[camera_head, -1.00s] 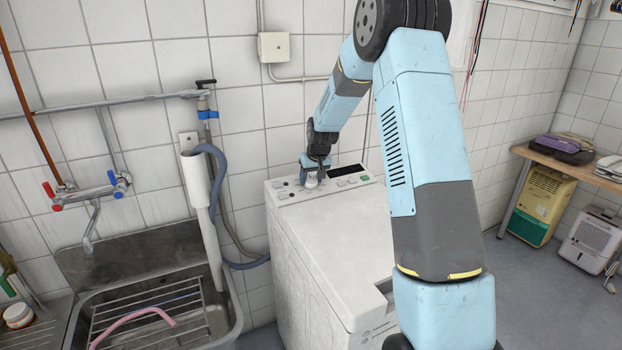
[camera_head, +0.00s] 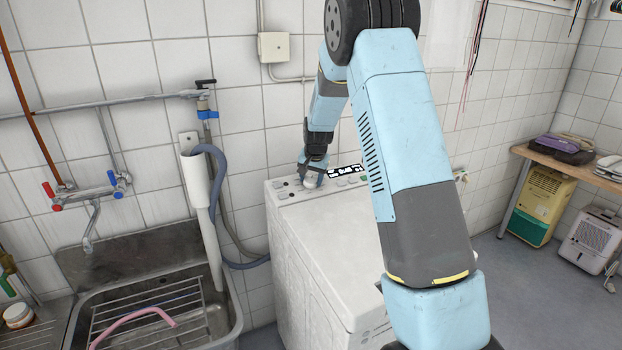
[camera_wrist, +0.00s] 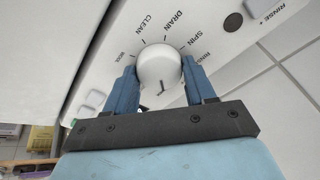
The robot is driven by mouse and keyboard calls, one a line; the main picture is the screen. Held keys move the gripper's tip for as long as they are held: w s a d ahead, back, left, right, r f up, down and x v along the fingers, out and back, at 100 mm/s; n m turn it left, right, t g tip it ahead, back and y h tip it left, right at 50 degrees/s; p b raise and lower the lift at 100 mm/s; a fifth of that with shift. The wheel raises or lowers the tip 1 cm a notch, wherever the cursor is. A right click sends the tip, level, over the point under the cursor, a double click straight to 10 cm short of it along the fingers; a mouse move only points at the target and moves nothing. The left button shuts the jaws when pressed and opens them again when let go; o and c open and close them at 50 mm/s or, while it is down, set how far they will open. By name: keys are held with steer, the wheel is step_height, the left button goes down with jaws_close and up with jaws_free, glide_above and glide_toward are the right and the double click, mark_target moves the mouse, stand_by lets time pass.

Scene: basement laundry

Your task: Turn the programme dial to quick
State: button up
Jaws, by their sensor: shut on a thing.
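The programme dial (camera_wrist: 158,66) is a round white knob on the washing machine's white panel. In the wrist view, printed words surround it, including CLEAN, DRAIN, SPIN and RINSE; a smaller word at left is hard to read. QUICK is not readable. A dark mark shows on the knob's lower part, and I cannot tell which programme it indicates. My gripper (camera_wrist: 159,74) is shut on the dial, one blue finger on each side. In the head view my gripper (camera_head: 312,172) reaches down onto the panel of the washing machine (camera_head: 325,235), and the display (camera_head: 347,171) is lit.
A steel sink (camera_head: 85,315) with a wire rack stands left of the machine. A grey hose (camera_head: 222,190) hangs between them. A wooden bench (camera_head: 570,165) and two appliances are at far right. The floor between is clear.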

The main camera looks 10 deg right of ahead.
stand_by(0.4)
steer(key=o, duration=1)
steer(key=shift+r, duration=0.1)
steer(key=v, duration=1.3)
steer(key=shift+s+r, duration=0.15)
steer(key=shift+r, duration=0.05)
